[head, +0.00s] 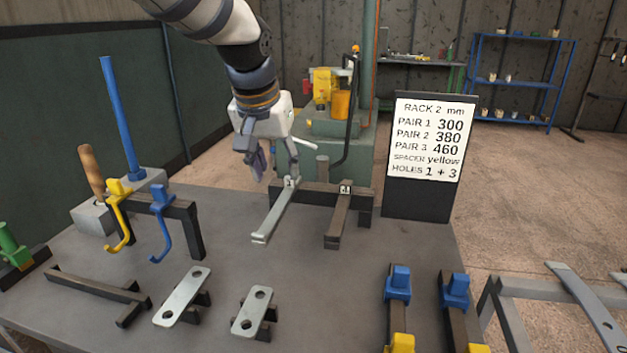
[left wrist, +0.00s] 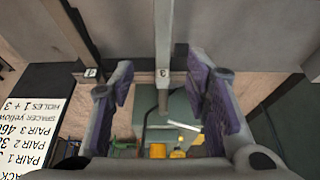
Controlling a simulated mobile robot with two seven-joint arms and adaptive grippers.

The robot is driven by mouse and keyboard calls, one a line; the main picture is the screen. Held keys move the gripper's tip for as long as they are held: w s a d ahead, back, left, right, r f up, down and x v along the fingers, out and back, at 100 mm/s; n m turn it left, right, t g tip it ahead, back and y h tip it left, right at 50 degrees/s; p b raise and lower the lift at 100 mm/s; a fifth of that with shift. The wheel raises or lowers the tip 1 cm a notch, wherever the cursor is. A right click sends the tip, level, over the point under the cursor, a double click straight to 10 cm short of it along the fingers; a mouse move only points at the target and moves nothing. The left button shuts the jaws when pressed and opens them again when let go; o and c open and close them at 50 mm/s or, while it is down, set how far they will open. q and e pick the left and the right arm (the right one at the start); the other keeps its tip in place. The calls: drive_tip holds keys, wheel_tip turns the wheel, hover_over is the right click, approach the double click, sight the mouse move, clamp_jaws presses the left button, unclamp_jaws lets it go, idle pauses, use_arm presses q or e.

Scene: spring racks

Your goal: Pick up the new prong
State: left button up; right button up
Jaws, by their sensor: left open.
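A pale, clean metal prong (head: 270,219) with a "3" tag sticks out towards me from a dark stand (head: 317,192) on the table. A darker, brownish prong (head: 336,222) with a "4" tag sits to its right on the same stand. My left gripper (head: 258,168) is above and just behind the pale prong's tagged end, pointing down. In the left wrist view its purple-padded fingers (left wrist: 165,92) are open, with the pale prong (left wrist: 163,35) lined up between them and nothing visibly held. My right gripper is out of view.
A hook holder (head: 178,208) with yellow and blue hooks is at left. Two plates with holes (head: 183,297) lie in front, and blue-and-yellow-ended bars (head: 397,318) at front right. The mid-table is clear.

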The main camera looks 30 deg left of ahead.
sight(283, 200)
use_arm(q)
drive_tip(key=x, duration=1.1)
drive_tip(key=shift+a+f, duration=0.15)
drive_tip(key=shift+a, duration=0.1)
clamp_jaws()
